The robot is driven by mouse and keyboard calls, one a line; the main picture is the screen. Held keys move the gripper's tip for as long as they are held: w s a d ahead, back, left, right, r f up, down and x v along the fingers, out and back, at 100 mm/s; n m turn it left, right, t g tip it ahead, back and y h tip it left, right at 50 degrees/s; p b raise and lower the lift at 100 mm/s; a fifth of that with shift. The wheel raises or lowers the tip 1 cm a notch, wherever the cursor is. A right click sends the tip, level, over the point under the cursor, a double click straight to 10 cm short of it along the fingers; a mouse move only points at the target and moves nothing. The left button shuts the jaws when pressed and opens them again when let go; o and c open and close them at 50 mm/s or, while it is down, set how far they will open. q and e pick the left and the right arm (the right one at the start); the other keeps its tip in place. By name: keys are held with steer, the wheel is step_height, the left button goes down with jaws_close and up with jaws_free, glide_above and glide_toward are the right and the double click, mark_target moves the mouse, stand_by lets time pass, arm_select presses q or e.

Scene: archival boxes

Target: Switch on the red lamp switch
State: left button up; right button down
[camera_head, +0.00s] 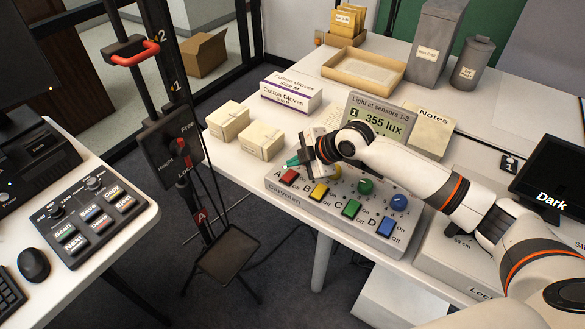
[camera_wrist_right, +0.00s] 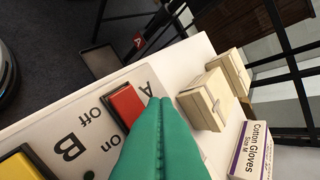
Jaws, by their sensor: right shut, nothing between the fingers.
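The red lamp switch (camera_head: 288,177), marked A, is at the left end of the grey lamp panel (camera_head: 330,208), with On and Off printed beside it. In the right wrist view the red switch (camera_wrist_right: 125,104) lies just left of the fingertips. I cannot tell which way it is tipped. My right gripper (camera_head: 293,162) has green fingertips, shut and empty, just above and behind the red switch. The shut fingers fill the lower middle of the right wrist view (camera_wrist_right: 160,108). Whether they touch the switch is unclear. My left gripper is not in view.
Yellow (camera_head: 319,192), green (camera_head: 351,208) and blue (camera_head: 385,225) switches continue the row, with round knobs behind. A light display (camera_head: 377,118) reads 355 lux. Two small cartons (camera_head: 262,140) and a glove box (camera_head: 290,95) stand left of the arm. A dark screen (camera_head: 552,195) reads "Dark".

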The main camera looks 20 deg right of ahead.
steer(key=r+p, duration=0.3)
steer(key=r, duration=0.1)
steer(key=shift+s+a, duration=0.2)
steer(key=shift+a, duration=0.05)
